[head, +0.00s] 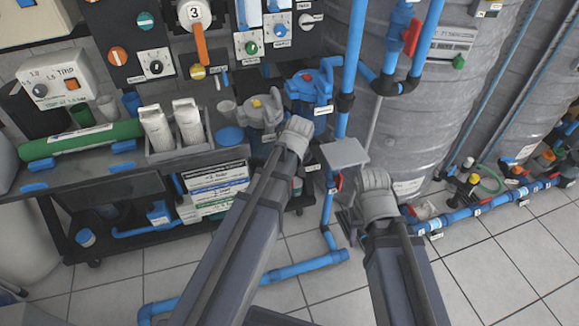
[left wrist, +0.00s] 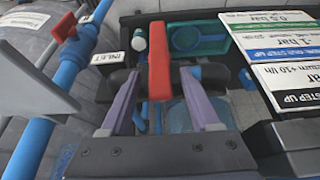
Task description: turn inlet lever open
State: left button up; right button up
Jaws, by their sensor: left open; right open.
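The inlet lever (left wrist: 159,72) is a red bar standing upright in the left wrist view, beside a white INLET tag (left wrist: 112,63). My left gripper (left wrist: 161,88) is open, with one finger on each side of the lever and a gap visible on both sides. In the head view my left arm's wrist hides that gripper and most of the lever. My right gripper (head: 349,222) is low beside the blue pipework, well right of the lever. It is dark, small and partly hidden by its own wrist.
A grey plate (head: 344,152) lies just right of my left wrist. A blue pipe (head: 329,200) with a red valve handle (head: 338,182) runs below it. Large grey tanks (head: 440,105) stand behind. Label cards (head: 217,186) hang left. The tiled floor at lower right is clear.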

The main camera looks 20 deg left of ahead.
pick_arm(q)
grip_shut()
dwell(0.5)
dwell(0.9)
